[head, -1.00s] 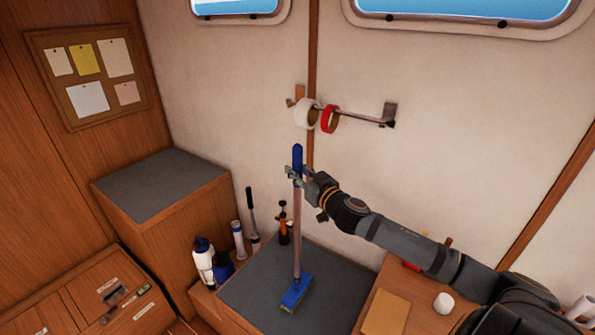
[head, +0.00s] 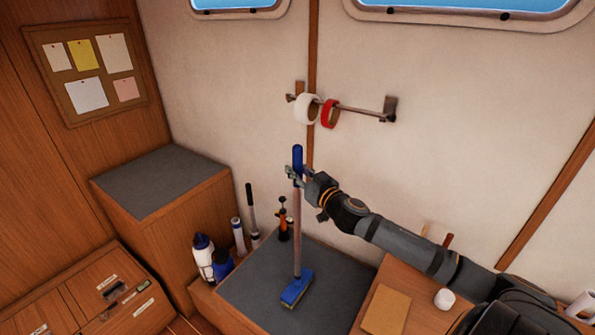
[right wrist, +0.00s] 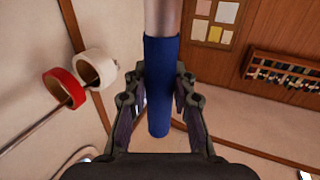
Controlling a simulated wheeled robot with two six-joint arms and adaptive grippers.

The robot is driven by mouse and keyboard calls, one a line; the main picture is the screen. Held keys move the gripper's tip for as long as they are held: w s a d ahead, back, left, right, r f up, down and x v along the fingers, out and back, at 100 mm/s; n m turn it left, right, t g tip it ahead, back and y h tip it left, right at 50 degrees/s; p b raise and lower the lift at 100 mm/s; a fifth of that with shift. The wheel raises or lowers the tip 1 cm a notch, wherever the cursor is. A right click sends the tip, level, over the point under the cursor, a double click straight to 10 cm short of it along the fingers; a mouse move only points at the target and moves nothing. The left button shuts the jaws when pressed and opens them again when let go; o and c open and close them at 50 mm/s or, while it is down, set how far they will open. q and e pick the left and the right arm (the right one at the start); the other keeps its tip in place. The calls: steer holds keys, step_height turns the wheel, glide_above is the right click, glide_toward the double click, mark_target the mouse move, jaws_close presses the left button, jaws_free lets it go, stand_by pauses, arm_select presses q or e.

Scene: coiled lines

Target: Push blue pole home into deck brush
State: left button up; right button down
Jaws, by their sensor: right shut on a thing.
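The pole (head: 297,235) stands upright, with a metal-coloured shaft and a blue grip (head: 297,153) at its top. Its lower end meets the blue deck brush (head: 297,289), which rests on a dark grey top. How deep the pole sits in the brush is too small to tell. My right gripper (head: 296,174) is shut on the pole at the blue grip. In the right wrist view the blue grip (right wrist: 160,90) lies between its two fingers (right wrist: 160,103). My left gripper is not in view.
A wall rail (head: 355,110) holds a white roll (head: 306,108) and a red roll (head: 330,114) behind the pole. Bottles (head: 203,255) and an orange tool (head: 284,222) stand left of the brush. A wooden surface with a tan pad (head: 386,310) is at right.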

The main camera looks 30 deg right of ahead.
mark_target(297, 145)
steer(key=shift+f+b, duration=0.35)
steer(key=shift+f, duration=0.2)
stand_by(0.4)
steer(key=c, duration=1)
jaws_free()
steer(key=shift+c, duration=0.2)
step_height(297, 145, up, 10)
